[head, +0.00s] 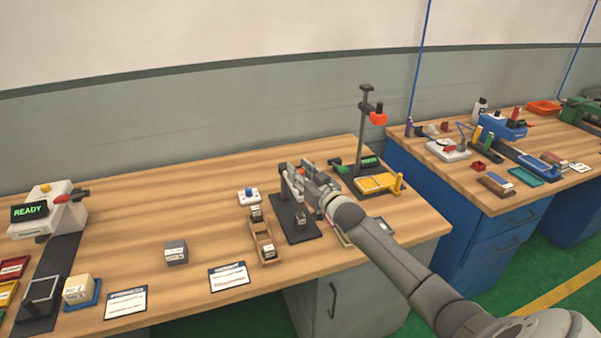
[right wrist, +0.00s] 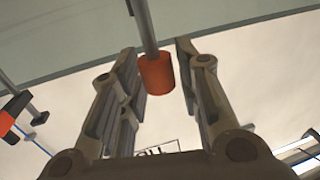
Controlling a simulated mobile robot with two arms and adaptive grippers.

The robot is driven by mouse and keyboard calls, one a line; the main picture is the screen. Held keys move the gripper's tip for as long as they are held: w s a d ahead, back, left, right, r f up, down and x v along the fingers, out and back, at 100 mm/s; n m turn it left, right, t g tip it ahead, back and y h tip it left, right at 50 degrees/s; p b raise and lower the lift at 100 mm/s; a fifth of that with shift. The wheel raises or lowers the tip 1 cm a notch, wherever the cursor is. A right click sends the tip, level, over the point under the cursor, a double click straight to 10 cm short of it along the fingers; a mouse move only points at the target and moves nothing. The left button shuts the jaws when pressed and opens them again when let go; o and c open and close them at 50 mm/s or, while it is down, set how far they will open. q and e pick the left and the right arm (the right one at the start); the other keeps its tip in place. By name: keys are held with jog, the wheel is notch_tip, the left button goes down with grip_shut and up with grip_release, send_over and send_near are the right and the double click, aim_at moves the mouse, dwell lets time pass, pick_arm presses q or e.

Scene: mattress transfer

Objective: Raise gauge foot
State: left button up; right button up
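My right gripper (head: 303,180) is over a black-based fixture (head: 297,226) near the middle of the wooden bench and hides much of its upper part. In the right wrist view the right gripper (right wrist: 158,75) is open, its fingers apart on either side of an orange-red cylinder (right wrist: 156,74) on a grey rod. The cylinder appears not gripped; whether a finger touches it is unclear. A small dark block (head: 303,221) is at the fixture's base. I cannot tell for certain which part is the gauge foot. My left gripper is not in view.
A tall stand with an orange-red head (head: 378,118) rises right of the gripper, beside a yellow tray (head: 376,183). A wooden holder (head: 264,243) is close on the left. A grey cube (head: 176,253) and printed card (head: 229,276) lie farther left, with bare bench around them.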

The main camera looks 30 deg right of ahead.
grip_shut()
jog(key=shift+r+p, duration=1.35)
jog(key=shift+r, duration=0.3)
jog(key=shift+o, duration=1.2)
grip_release()
jog(key=shift+r, duration=0.1)
jog(key=shift+o, duration=1)
jog(key=shift+f, duration=0.2)
